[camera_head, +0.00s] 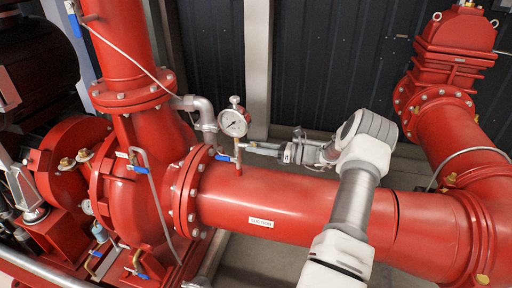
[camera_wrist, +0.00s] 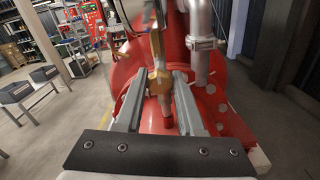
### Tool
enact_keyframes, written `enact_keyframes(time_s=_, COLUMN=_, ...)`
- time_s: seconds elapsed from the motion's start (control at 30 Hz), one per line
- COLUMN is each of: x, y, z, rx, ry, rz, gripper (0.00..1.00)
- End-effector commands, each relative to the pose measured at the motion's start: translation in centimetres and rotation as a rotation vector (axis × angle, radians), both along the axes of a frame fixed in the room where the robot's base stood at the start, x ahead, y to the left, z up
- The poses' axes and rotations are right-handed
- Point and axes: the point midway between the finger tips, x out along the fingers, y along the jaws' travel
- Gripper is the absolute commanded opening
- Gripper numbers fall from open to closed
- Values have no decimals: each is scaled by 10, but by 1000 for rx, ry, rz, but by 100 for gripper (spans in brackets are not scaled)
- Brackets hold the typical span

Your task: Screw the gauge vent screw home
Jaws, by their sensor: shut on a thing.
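The gauge (camera_head: 234,122) has a white round dial and stands above the red suction pipe on a thin stem. My gripper (camera_head: 248,146) reaches in from the right, level with the fitting below the dial. In the wrist view my gripper (camera_wrist: 158,82) has its two grey fingers on either side of a brass fitting (camera_wrist: 158,77).
The red suction pipe (camera_head: 270,205) runs below my arm. A blue-handled valve (camera_head: 238,171) is just under the gauge. A grey pipe elbow (camera_head: 203,108) stands close on the left. Dark wall panels (camera_head: 320,70) are behind.

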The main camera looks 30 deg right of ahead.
Motion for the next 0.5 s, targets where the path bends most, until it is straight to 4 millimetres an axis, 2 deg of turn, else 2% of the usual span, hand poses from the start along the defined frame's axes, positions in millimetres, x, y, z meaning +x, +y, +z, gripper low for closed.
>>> enact_keyframes(time_s=0.13, x=-1, y=0, z=-1, rx=-1, ry=2, rz=-1, gripper=0)
enact_keyframes(time_s=0.17, x=-1, y=0, z=-1, rx=-1, ry=2, rz=-1, gripper=39)
enact_keyframes(time_s=0.3, x=0, y=0, z=-1, rx=-2, ry=0, rz=-1, gripper=64)
enact_keyframes(time_s=0.33, x=0, y=0, z=-1, rx=-2, ry=0, rz=-1, gripper=68)
enact_keyframes(time_s=0.5, x=0, y=0, z=0, rx=-1, ry=0, rz=0, gripper=68)
